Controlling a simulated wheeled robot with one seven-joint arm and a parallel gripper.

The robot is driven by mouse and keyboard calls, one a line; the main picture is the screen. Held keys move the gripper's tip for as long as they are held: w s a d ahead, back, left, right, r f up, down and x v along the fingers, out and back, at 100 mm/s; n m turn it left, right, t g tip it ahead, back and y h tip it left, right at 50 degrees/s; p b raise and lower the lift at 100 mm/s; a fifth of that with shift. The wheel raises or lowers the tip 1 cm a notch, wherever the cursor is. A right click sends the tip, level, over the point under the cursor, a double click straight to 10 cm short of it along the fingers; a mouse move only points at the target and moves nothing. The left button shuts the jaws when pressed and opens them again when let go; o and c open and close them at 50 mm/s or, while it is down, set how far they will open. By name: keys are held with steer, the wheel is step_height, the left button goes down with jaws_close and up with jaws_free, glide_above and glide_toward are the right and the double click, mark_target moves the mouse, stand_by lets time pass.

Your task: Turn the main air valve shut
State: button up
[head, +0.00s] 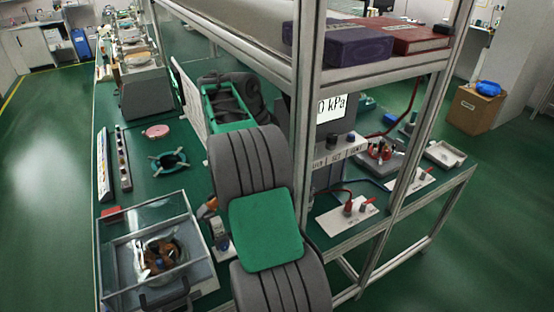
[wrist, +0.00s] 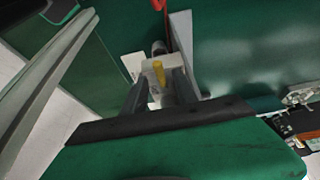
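The wrist view shows a small yellow lever (wrist: 158,72) on a pale fitting (wrist: 144,67), which I take to be the main air valve. A grey cylindrical part (wrist: 158,48) stands just beyond it. My gripper (wrist: 160,84) has its two dark fingers apart, one on each side of the lever in the picture. I see gaps between the lever and the fingers; whether the lever is at fingertip depth I cannot tell. In the head view I cannot make out the fingers or the yellow lever; my own arm covers part of the bench.
A red line (wrist: 159,5) and a pale upright plate (wrist: 183,45) are close to the fitting. A light metal rail (wrist: 45,75) runs along the left. In the head view, a shelf frame post (head: 306,110) stands beside my arm, and a kPa display (head: 331,107) is behind it.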

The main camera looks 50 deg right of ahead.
steer(key=shift+x, duration=0.9)
steer(key=shift+a, duration=0.1)
steer(key=shift+c, duration=0.2)
jaws_close()
